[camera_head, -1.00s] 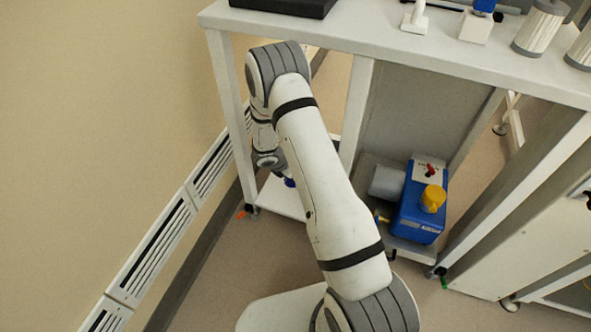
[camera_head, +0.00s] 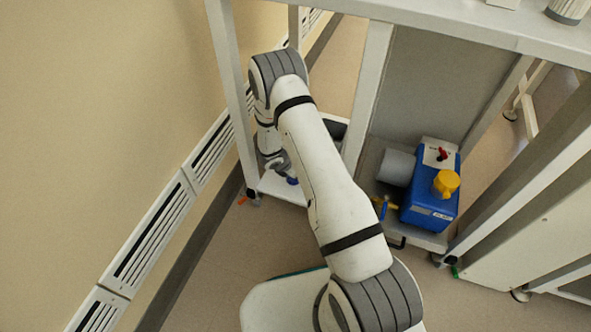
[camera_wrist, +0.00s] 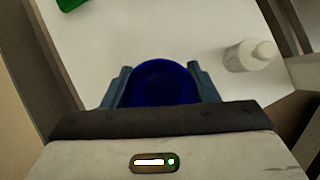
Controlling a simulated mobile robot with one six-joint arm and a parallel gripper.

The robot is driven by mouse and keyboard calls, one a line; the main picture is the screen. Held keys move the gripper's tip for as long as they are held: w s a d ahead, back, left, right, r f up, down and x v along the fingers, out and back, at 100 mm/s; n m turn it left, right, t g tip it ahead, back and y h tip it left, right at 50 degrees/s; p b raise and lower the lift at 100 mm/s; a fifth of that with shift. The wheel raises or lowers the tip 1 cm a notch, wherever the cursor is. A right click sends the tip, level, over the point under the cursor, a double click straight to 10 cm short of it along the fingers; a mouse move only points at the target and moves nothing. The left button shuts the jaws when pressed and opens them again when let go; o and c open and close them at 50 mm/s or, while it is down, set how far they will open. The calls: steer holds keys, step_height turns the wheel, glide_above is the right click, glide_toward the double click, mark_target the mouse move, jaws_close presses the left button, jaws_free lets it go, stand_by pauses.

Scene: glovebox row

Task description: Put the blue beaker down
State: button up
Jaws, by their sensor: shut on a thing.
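The blue beaker (camera_wrist: 165,84) is between the two fingers of my gripper (camera_wrist: 162,88) in the wrist view, with its dark blue round mouth facing the camera. The fingers are shut on it from both sides. Below it is a white shelf (camera_wrist: 120,45); I cannot tell whether the beaker touches it. My arm hides most of the gripper there.
A white bottle (camera_wrist: 250,55) stands right of the beaker, and a green thing (camera_wrist: 72,3) lies at the upper left. Frame posts (camera_head: 232,100) flank the shelf. A blue pump with a yellow cap (camera_head: 430,190) sits on the neighbouring low shelf to the right.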

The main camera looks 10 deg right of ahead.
steer(key=shift+f, duration=0.1)
steer(key=o, duration=0.9)
steer(key=shift+o, duration=0.2)
